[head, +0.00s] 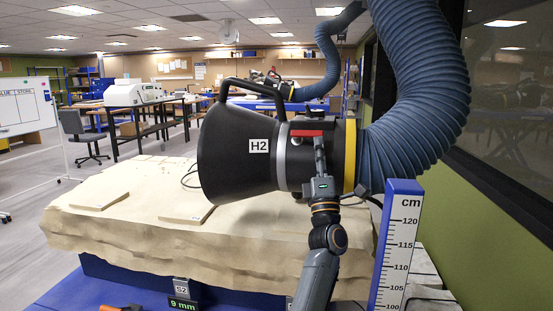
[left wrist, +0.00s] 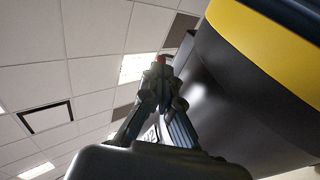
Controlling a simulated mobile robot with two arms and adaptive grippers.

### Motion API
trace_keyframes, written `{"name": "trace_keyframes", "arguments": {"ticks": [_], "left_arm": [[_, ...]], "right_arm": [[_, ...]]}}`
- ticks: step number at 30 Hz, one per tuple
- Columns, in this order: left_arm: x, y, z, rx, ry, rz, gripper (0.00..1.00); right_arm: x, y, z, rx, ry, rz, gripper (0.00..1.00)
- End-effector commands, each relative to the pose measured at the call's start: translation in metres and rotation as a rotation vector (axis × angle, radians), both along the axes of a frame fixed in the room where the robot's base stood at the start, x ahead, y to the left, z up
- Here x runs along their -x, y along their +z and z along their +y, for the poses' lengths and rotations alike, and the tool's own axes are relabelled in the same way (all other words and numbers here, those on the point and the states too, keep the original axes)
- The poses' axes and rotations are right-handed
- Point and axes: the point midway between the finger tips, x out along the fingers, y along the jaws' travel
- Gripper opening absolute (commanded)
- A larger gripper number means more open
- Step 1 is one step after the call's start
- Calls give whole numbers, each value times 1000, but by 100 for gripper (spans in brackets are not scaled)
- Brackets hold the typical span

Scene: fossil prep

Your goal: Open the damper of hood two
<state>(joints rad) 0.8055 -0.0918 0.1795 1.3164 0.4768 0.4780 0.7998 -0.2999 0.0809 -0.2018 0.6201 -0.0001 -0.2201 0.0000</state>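Hood two (head: 240,155) is a black cone labelled H2, with a silver ring, a yellow band and a black top handle. Its red damper lever (head: 306,133) lies across the upper side of the collar behind the ring. My left gripper (head: 319,142) points up beside the collar, its fingertips at the right end of the red lever. In the left wrist view, the fingers (left wrist: 161,70) come together with a bit of red at their tips; they look closed on the lever, though the contact is small. The hood's yellow band (left wrist: 265,35) is close at right. My right gripper is out of view.
A blue hose (head: 415,80) rises from the hood's back. A pale rock slab (head: 130,225) lies below the hood. A blue ruler post (head: 396,245) marked in cm stands right of my left arm. A 9 mm display (head: 183,304) sits at the front edge.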

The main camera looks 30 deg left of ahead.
Motion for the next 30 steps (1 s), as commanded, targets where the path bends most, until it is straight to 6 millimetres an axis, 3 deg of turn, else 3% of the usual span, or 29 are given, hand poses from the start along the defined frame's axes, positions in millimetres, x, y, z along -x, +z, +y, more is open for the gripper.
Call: {"name": "trace_keyframes", "arguments": {"ticks": [15,30], "left_arm": [[1,0,-2,-1,-2,-2,0],[38,-53,-28,1,-1,0,0]], "right_arm": [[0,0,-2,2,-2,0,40],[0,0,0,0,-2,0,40]]}}
